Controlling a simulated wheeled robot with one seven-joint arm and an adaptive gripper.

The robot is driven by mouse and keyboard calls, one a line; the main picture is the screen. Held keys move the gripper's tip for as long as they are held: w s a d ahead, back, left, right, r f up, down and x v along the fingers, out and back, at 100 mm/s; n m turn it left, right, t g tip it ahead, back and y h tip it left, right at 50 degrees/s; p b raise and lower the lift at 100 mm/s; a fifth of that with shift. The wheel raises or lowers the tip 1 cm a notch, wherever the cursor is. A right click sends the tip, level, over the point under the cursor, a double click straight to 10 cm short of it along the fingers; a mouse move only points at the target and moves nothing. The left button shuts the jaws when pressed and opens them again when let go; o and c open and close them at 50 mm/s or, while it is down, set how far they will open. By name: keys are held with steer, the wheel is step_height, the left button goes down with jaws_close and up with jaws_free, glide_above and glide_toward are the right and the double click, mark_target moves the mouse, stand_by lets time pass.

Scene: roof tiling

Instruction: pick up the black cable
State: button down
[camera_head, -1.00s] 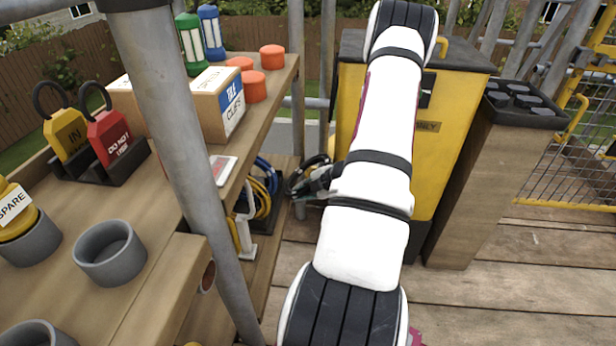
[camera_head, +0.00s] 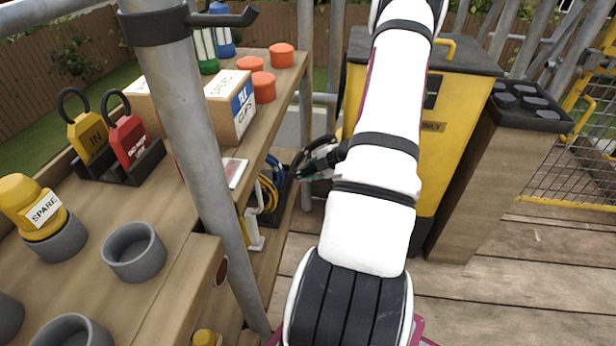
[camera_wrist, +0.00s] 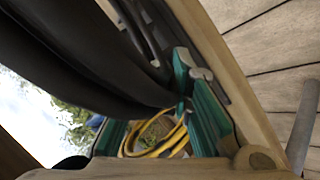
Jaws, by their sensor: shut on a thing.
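The black cable (camera_head: 300,156) shows in the head view as dark loops at my gripper (camera_head: 316,168), beside the right edge of the wooden shelf unit. In the wrist view the black cable (camera_wrist: 80,60) is a thick dark band. It fills the upper left and runs down to my gripper (camera_wrist: 155,125). The teal-lined fingers are shut on the cable. Their exact contact is partly hidden by the cable itself.
Yellow cable (camera_head: 268,194) and some blue cable hang or lie on the lower shelf; the yellow coil (camera_wrist: 158,140) shows beyond my fingers. The yellow cabinet (camera_head: 455,160) stands right of my arm. A grey scaffold pole (camera_head: 207,150) rises in front of the shelf. Deck boards are clear at lower right.

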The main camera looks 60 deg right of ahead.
steer(key=w+d+p, duration=0.2)
steer(key=w, duration=0.7)
steer(key=w+d+p, duration=0.2)
steer(key=w+d, duration=0.1)
steer(key=w, duration=0.7)
steer(key=shift+d+r, duration=0.2)
steer(key=shift+r, duration=0.2)
steer(key=shift+s, duration=0.1)
